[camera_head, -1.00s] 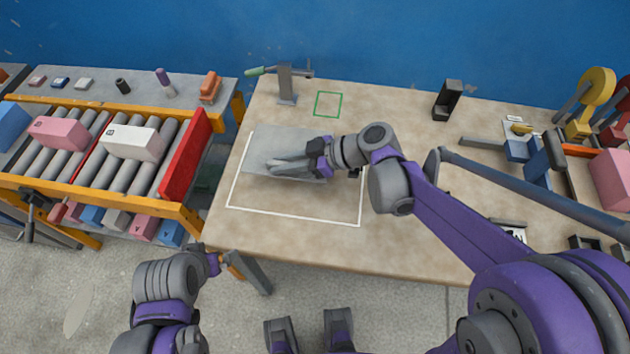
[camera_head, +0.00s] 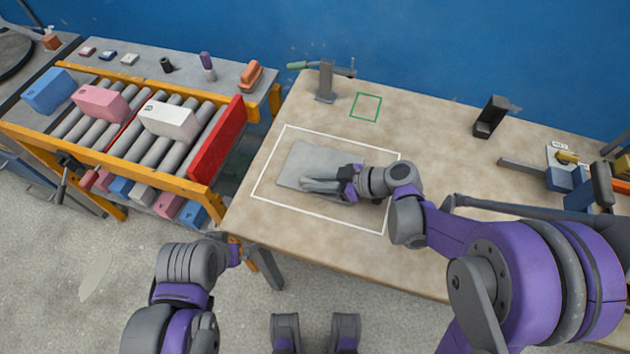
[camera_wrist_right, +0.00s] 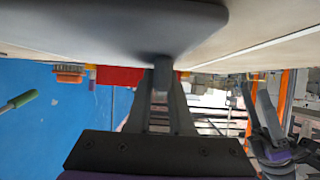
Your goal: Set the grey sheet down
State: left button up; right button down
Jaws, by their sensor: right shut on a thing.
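The grey sheet (camera_head: 312,158) is a flat, light grey plate inside a white outline (camera_head: 270,165) on the worktable. My right gripper (camera_head: 322,186) is over its near right part and is shut on it. In the right wrist view the gripper's fingers (camera_wrist_right: 161,75) meet a small grey piece at the sheet's edge, and the sheet (camera_wrist_right: 110,22) fills the top left. Whether the sheet touches the table is not clear. My left gripper (camera_head: 236,248) is beside the table's near left edge, away from the sheet; its fingers are too unclear to read.
A small green outline (camera_head: 366,107) is bare beyond the white one. A grey clamp stand (camera_head: 325,82) and a black holder (camera_head: 490,117) stand at the back of the table. A roller rack (camera_head: 155,135) with boxes is at the left.

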jog(key=c, duration=0.8)
grip_release()
jog(key=shift+f, duration=0.1)
jog(key=shift+r, duration=0.2)
jog(key=p+v, duration=0.1)
jog(key=v, duration=1.1)
jog(key=shift+f, duration=0.1)
jog(key=s+m+h, duration=0.2)
jog(key=s+f+m+h, duration=0.1)
jog(key=s+m+h, duration=0.1)
jog(key=s, duration=0.1)
jog(key=s+d+f+m+h, duration=0.1)
jog(key=s+m, duration=0.1)
jog(key=m, duration=0.1)
jog(key=shift+s+f+g+h, duration=0.25)
jog(key=shift+s+g+h, duration=0.05)
jog(key=shift+s+h, duration=0.1)
jog(key=s+d+m+h, duration=0.1)
jog(key=s+d+m, duration=0.1)
jog(key=s+d+m+t+h, duration=0.1)
jog(key=m+h, duration=0.1)
jog(key=s+d+m+h, duration=0.2)
jog(key=shift+s+d+f+t, duration=0.25)
jog(key=shift+s+d+t, duration=0.05)
jog(key=shift+d, duration=0.05)
jog(key=shift+s+d+r+m+h, duration=0.1)
jog(key=shift+s+d+m+h, duration=0.1)
jog(key=shift+d+m+h, duration=0.4)
jog(key=shift+a, duration=0.1)
